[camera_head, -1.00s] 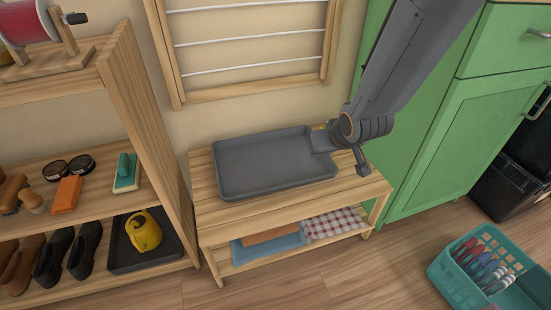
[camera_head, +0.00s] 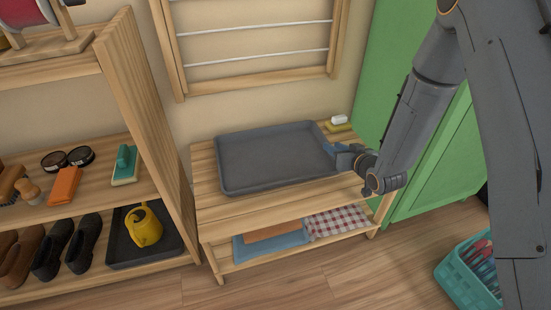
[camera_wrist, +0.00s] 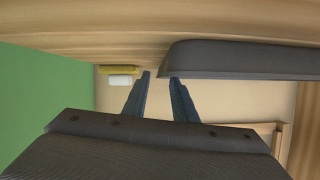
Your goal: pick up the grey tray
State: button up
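The grey tray (camera_head: 265,158) lies flat and empty on top of the wooden bench. My gripper (camera_head: 332,149) is at the tray's right end, reaching in from the right, low beside the rim. In the wrist view my gripper (camera_wrist: 159,75) has its two blue fingers apart with a gap between the tips. The end of the grey tray (camera_wrist: 240,62) overlaps the line of that gap and the right fingertip. I cannot tell whether the rim is between the fingers or touched by one.
A yellow sponge with a white block (camera_head: 339,122) sits at the bench's back right corner. The green cabinet (camera_head: 440,165) stands close on the right, a wooden shelf (camera_head: 150,130) on the left. A dark tray (camera_head: 122,248) under the yellow watering can (camera_head: 145,227) is on that shelf.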

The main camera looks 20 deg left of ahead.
jog(key=b+x, duration=0.2)
jog(key=x, duration=0.3)
jog(key=shift+w+a+r+b, duration=0.1)
jog(key=shift+b, duration=0.2)
jog(key=shift+r, duration=0.1)
grip_shut()
dwell(1.0)
